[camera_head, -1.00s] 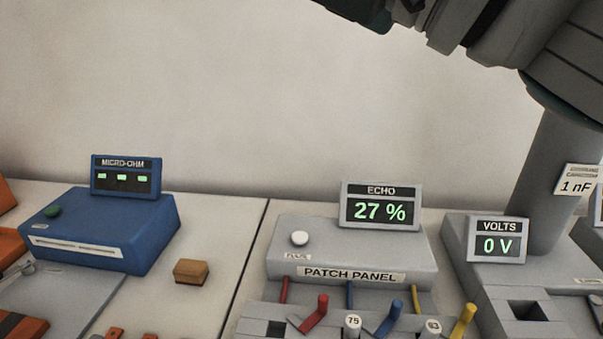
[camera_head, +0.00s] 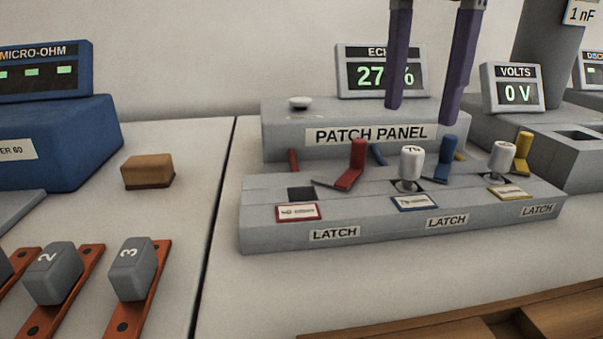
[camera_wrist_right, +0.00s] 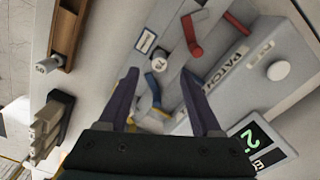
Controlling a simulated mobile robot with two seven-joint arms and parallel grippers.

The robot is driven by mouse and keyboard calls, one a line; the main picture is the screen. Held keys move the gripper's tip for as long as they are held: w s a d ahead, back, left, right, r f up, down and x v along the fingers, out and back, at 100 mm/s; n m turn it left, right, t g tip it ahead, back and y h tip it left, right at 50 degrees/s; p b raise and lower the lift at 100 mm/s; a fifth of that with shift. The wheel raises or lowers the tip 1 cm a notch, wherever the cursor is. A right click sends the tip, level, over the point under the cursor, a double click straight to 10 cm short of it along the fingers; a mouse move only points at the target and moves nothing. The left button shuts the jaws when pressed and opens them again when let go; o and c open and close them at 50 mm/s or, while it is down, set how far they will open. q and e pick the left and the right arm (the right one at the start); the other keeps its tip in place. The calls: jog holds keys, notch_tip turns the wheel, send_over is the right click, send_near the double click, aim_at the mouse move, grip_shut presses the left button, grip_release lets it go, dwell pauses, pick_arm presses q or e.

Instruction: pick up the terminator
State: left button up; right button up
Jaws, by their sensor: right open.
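Two white, numbered cylindrical plugs that may be terminators stand upright in the patch panel's front block (camera_head: 280,228). One, marked 75 (camera_head: 411,164), is between the red and blue levers; the other (camera_head: 501,157) is between the blue and yellow levers. The pictures do not show which is meant. My right gripper (camera_head: 422,113) is open and empty, its two purple fingers pointing down above the panel, apart from the plugs. In the right wrist view the gripper (camera_wrist_right: 160,73) has the white plug (camera_wrist_right: 159,63) near the gap between its fingertips. My left gripper is out of view.
Red (camera_head: 352,165), blue (camera_head: 446,162) and yellow (camera_head: 522,152) levers stand close to the plugs. The ECHO display (camera_head: 382,72) reads 27 % behind. A wooden tray (camera_head: 440,322) lies in front. A brown block (camera_head: 148,171) and blue meter (camera_head: 55,140) are left.

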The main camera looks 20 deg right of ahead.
aim_at(413, 150)
jog(key=f, duration=0.7)
jog(key=shift+d+f, duration=0.2)
jog(key=shift+f, duration=0.05)
grip_shut()
dwell(0.3)
